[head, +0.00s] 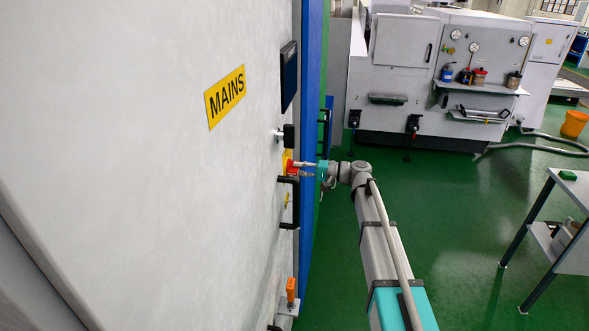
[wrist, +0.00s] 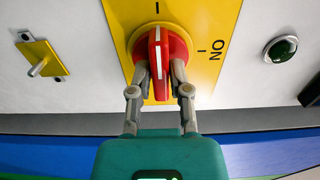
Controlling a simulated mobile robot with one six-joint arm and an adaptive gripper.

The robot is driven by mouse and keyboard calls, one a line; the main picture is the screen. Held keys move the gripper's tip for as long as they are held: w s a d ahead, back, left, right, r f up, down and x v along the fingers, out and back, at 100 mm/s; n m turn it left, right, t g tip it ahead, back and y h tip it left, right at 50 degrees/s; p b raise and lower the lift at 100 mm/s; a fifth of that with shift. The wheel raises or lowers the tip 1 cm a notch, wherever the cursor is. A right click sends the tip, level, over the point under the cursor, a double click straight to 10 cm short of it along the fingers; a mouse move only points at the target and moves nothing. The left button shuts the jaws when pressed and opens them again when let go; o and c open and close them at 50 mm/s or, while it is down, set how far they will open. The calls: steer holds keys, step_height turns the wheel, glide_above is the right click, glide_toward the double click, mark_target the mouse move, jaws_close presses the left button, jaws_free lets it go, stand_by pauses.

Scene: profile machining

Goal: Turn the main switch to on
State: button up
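The main switch (wrist: 158,50) is a red rotary knob with a raised handle on a yellow plate (wrist: 205,18). The white line on its handle points at the tick at the top of the wrist view, not at the tick beside the "ON" lettering (wrist: 216,50) to the right. My gripper (wrist: 160,75) has one finger on each side of the red handle, and both tips appear to be against it. In the head view the red switch (head: 291,168) is on the pale cabinet door, and my gripper (head: 300,169) reaches it from the right.
Near the switch are a green lamp (wrist: 281,49) and a yellow plate with a metal lever (wrist: 42,62). A black door handle (head: 295,205) is just below the switch. A yellow MAINS label (head: 225,96) is above. Green floor lies open to the right, before a table (head: 570,190).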

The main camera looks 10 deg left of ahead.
jaws_close()
steer(key=shift+m, duration=0.3)
steer(key=shift+d+m, duration=0.1)
steer(key=shift+m, duration=1.9)
